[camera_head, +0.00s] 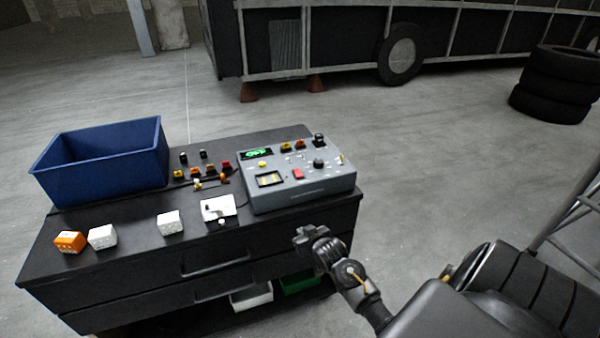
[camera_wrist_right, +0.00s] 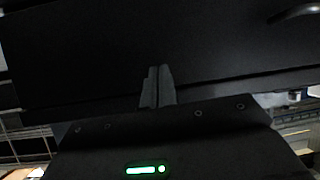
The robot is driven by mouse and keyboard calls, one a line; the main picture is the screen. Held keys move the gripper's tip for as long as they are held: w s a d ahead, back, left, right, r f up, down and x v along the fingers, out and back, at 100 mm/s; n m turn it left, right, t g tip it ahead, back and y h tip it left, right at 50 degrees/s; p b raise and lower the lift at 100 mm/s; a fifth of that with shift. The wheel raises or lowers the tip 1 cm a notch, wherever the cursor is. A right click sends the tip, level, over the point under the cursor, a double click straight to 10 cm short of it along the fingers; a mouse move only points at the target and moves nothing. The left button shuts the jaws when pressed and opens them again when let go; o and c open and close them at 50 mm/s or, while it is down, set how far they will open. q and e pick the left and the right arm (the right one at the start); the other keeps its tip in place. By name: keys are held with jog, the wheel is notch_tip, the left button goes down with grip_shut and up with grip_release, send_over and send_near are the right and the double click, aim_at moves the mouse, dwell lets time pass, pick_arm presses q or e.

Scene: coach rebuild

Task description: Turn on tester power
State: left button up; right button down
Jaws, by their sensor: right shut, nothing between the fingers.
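The tester (camera_head: 300,180) is a grey box with a sloped panel at the right end of the dark cabinet top. Its display (camera_head: 257,154) shows green characters. The panel carries a red button (camera_head: 298,174), a yellow button, a black knob (camera_head: 318,162), a small meter window and several small switches and sockets. I cannot tell which control is the power switch. My right gripper (camera_head: 303,238) is in front of the cabinet, below and nearer than the tester, apart from it. In the right wrist view its fingers (camera_wrist_right: 158,86) are together and empty before a dark surface. My left gripper is out of view.
The cabinet top (camera_head: 130,215) holds a blue bin (camera_head: 105,160), several small coloured parts, a white plate with a lever (camera_head: 218,208), white blocks (camera_head: 170,222) and an orange block (camera_head: 69,241). Drawer handles stick out in front. Stacked tyres (camera_head: 555,85) stand at right.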

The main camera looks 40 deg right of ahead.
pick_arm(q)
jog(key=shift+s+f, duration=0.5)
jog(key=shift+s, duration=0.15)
pick_arm(e)
jog(key=d+r+t+h, duration=0.1)
jog(key=d+r+t, duration=0.1)
jog(key=r, duration=0.8)
jog(key=d+r+m+t+h, duration=0.1)
jog(key=d+r, duration=0.2)
jog(key=r, duration=0.8)
jog(key=shift+w+r+m+t, duration=0.2)
jog(key=shift+w+m+t, duration=0.1)
jog(key=shift+w+t, duration=0.15)
jog(key=p, duration=0.2)
send_over(301, 173)
jog(key=s, duration=0.1)
jog(key=shift+s+a+f, duration=0.1)
jog(key=shift+a+f, duration=0.15)
jog(key=shift+f, duration=0.15)
jog(key=f, duration=0.1)
jog(key=w+f, duration=0.1)
jog(key=f, duration=0.1)
jog(key=shift+d, duration=0.2)
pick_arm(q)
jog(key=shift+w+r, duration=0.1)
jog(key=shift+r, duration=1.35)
pick_arm(e)
jog(key=shift+w+f, duration=0.1)
jog(key=shift+f, duration=0.6)
